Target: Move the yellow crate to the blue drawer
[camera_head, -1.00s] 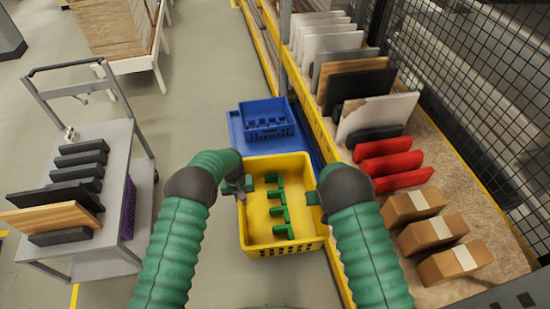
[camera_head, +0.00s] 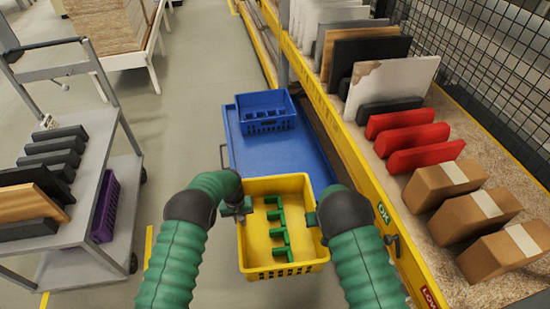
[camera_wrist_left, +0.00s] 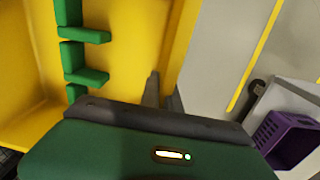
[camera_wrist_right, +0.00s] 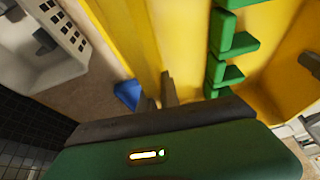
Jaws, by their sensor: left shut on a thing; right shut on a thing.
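The yellow crate (camera_head: 258,252) hangs between my two arms in the head view, with a green toothed insert (camera_head: 281,235) inside. My left gripper (camera_head: 246,208) is shut on the crate's left wall; that wall also shows in the left wrist view (camera_wrist_left: 182,45). My right gripper (camera_head: 314,217) is at the crate's right wall and shut on it; the wall shows in the right wrist view (camera_wrist_right: 150,40). The blue drawer (camera_head: 285,152) lies just beyond the crate, pulled out beside the yellow rack. A blue crate (camera_head: 268,122) sits at its far end. The crate's far edge overlaps the drawer's near part in view.
On the right, the yellow-edged rack (camera_head: 345,150) holds panels, red pieces (camera_head: 410,140) and cardboard boxes (camera_head: 445,185). On the left stands a grey cart (camera_head: 75,215) with dark blocks and a purple crate (camera_head: 105,210). Floor between cart and drawer is free.

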